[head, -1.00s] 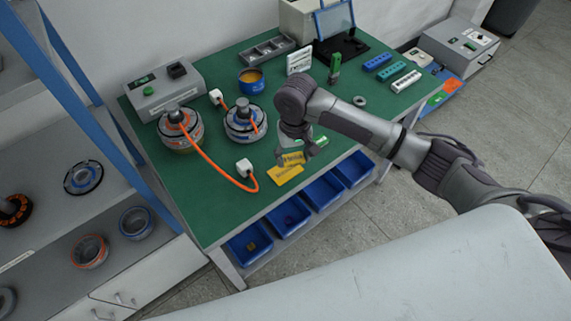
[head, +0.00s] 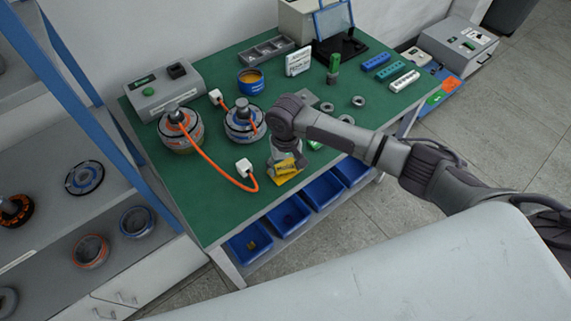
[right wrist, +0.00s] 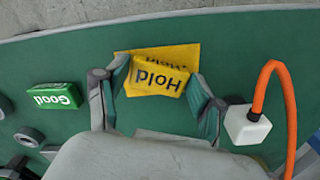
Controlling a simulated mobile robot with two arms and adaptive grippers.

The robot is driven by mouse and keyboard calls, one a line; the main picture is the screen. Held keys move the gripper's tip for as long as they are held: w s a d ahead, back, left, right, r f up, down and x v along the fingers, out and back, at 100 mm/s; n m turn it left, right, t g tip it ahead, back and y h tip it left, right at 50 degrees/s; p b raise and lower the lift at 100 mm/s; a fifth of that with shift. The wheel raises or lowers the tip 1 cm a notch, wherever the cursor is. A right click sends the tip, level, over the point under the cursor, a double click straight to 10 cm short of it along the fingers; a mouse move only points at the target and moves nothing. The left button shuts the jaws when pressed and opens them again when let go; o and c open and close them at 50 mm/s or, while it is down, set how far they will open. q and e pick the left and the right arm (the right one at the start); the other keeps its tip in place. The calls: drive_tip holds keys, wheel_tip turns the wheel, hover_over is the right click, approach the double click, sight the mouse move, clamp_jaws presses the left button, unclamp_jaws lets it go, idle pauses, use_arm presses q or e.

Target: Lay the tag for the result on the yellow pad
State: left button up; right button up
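The yellow tag (right wrist: 157,78), lettered "Hold", sits between the two fingers of my right gripper (right wrist: 157,76), which look closed on its ends. In the head view this gripper (head: 287,162) is low over the table's front part. The yellow pad (right wrist: 180,52), also lettered "Hold", lies flat under and behind the tag, partly covered by it. The pad also shows in the head view (head: 284,179) just below the gripper. I cannot tell whether the tag touches the pad. A green tag (right wrist: 54,96) lettered "Good" lies to the left in the wrist view. My left gripper is not in view.
A white connector (right wrist: 247,125) on an orange cable (right wrist: 267,80) stands close to the right finger. Two hub motors (head: 180,130) (head: 243,122) stand left on the green table (head: 205,205). Blue bins (head: 250,244) are below the front edge. Several grey rings lie to the right.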

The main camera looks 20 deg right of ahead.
sight(285, 169)
drive_tip(key=shift+o, duration=1.1)
drive_tip(key=shift+r, duration=0.1)
wheel_tip(285, 169, up, 12)
drive_tip(key=shift+b, duration=0.3)
